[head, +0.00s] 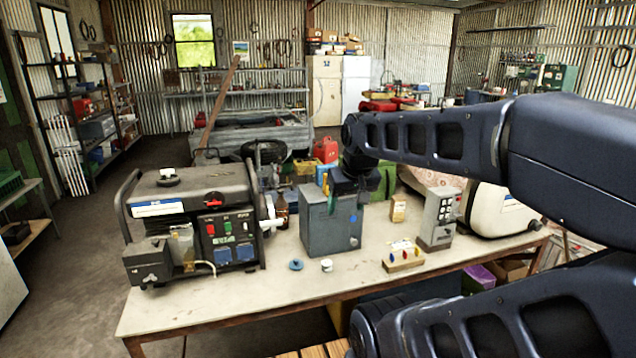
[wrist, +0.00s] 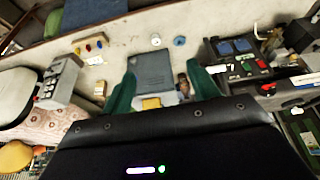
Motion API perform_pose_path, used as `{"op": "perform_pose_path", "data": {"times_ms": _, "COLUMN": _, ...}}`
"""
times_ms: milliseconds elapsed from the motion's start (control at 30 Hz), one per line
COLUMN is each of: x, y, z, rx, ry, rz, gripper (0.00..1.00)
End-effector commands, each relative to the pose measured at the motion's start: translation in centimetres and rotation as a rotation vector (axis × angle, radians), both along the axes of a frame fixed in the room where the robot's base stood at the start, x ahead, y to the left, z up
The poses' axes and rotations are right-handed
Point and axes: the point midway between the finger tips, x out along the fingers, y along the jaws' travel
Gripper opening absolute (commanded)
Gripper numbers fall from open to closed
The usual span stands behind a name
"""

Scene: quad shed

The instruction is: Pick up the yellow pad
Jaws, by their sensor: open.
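A small yellow patch, which looks like the yellow pad (wrist: 151,103), shows in the wrist view between the bases of my green fingers, at the edge of the grey metal box (wrist: 153,70). Its lower part is cut off by my gripper body. In the head view I cannot make it out; the grey box (head: 328,228) and my gripper (head: 346,200) may cover it. My gripper is open and empty, pointing down over the back of the box. In the wrist view its fingers (wrist: 160,66) stand apart, one on each side of the box.
A generator (head: 190,225) stands left on the workbench (head: 300,285). A small tan box (head: 398,211), a grey switch box (head: 438,218) and a wooden block with coloured knobs (head: 403,255) are right of the grey box. A blue cap (head: 296,265) and white cup (head: 326,265) lie in front.

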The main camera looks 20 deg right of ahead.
Motion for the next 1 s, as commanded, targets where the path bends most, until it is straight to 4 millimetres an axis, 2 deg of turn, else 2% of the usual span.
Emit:
{"op": "perform_pose_path", "data": {"times_ms": 133, "x": 0.7, "y": -0.1, "z": 0.4, "rx": -0.019, "ry": 0.009, "rz": 0.027, "gripper": 0.6}}
{"op": "perform_pose_path", "data": {"times_ms": 267, "x": 2.7, "y": -0.5, "z": 1.3, "rx": -0.078, "ry": 0.041, "rz": 0.112, "gripper": 0.6}}
{"op": "perform_pose_path", "data": {"times_ms": 600, "x": 10.6, "y": -2.1, "z": 3.5, "rx": -0.281, "ry": 0.171, "rz": 0.451, "gripper": 0.6}}
{"op": "perform_pose_path", "data": {"times_ms": 1000, "x": 21.0, "y": -3.9, "z": 3.7, "rx": -0.467, "ry": 0.348, "rz": 0.867, "gripper": 0.6}}
